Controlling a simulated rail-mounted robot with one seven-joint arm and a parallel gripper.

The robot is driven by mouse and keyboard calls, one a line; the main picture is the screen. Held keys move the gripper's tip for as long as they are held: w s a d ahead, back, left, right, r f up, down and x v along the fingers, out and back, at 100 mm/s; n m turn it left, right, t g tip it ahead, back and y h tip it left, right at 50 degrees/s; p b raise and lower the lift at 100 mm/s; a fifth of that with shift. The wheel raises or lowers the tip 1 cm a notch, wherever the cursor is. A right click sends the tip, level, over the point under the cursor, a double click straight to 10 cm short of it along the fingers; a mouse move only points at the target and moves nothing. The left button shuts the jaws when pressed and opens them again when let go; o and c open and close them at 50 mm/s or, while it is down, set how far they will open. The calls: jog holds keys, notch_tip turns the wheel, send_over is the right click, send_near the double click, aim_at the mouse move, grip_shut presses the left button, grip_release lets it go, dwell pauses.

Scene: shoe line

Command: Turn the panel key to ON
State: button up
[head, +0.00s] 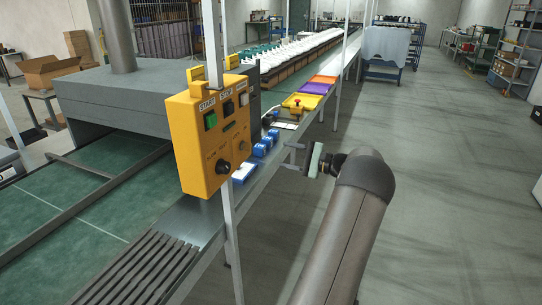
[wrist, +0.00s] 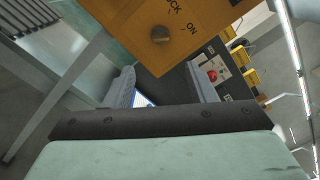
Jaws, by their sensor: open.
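The yellow control panel (head: 196,150) stands on a post beside the line in the head view. It has a green button, a black button and two dark round controls low on its face. In the wrist view the panel (wrist: 205,18) fills the top, with a round dark knob-like key (wrist: 160,34) near printed "CK" and "ON". Which way the key points is hard to tell. My gripper (head: 287,156) is to the right of the panel and apart from it. Its two fingers (wrist: 163,90) are spread and empty in the wrist view, below the key.
A metal ledge (head: 205,220) runs under the panel, with several blue items (head: 262,148) on it. A yellow box with a red button (head: 298,103) and coloured trays (head: 310,87) lie farther back. The panel's post is close by. Open floor (head: 440,190) lies to the right.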

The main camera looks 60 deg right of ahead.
jog(key=v, duration=0.4)
dwell(0.6)
